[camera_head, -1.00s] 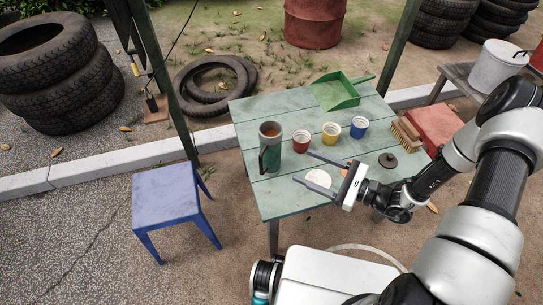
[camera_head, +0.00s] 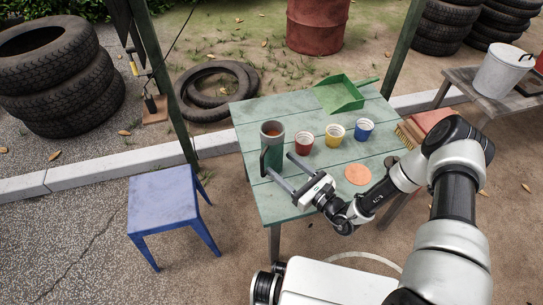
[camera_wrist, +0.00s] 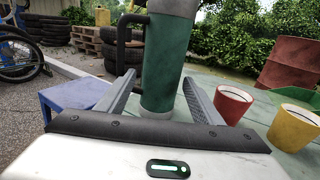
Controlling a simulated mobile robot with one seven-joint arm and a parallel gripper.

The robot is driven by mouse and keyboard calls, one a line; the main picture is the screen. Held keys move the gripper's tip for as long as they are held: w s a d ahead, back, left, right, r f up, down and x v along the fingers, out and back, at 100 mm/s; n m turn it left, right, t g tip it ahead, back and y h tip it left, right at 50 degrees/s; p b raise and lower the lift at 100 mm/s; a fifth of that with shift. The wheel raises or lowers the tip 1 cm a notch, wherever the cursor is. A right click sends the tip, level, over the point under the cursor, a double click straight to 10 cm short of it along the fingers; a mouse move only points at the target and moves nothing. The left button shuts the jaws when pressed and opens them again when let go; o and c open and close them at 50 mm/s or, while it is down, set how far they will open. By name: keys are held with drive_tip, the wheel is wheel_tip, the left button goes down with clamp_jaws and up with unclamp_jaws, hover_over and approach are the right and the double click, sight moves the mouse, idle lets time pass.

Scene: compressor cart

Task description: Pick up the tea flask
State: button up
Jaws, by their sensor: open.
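The tea flask (camera_head: 273,148) is a tall dark green cylinder with a grey rim, a side handle and brown liquid showing in its open top. It stands upright on the green table (camera_head: 262,207) near its left edge. My gripper (camera_head: 278,168) is open and low at the flask's near side. In the wrist view the flask (camera_wrist: 166,62) rises between the two spread fingers of my gripper (camera_wrist: 160,95), with its black handle to the left. I cannot tell whether either finger touches it.
Red (camera_head: 304,144), yellow (camera_head: 334,135) and blue (camera_head: 363,129) cups stand right of the flask. A green dustpan (camera_head: 340,95) lies behind them. An orange disc (camera_head: 357,175) and a brush (camera_head: 405,135) lie further right. A blue stool (camera_head: 163,203) stands left of the table.

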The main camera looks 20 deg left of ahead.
sight(279, 139)
drive_tip(key=shift+r+b+x, duration=0.15)
drive_tip(key=shift+b+x, duration=0.05)
drive_tip(key=shift+x, duration=0.8)
drive_tip(key=shift+r+b+x, duration=0.2)
drive_tip(key=shift+b+x, duration=0.05)
drive_tip(key=shift+x, duration=0.7)
drive_tip(key=shift+r+b+x, duration=0.15)
drive_tip(key=shift+b+x, duration=0.05)
drive_tip(key=shift+x, duration=0.8)
drive_tip(key=shift+d, duration=0.15)
drive_tip(key=c, duration=1.3)
drive_tip(key=shift+w+r, duration=0.1)
clamp_jaws()
drive_tip(key=shift+r, duration=0.2)
drive_tip(key=shift+r+p, duration=1.55)
drive_tip(key=shift+r, duration=3)
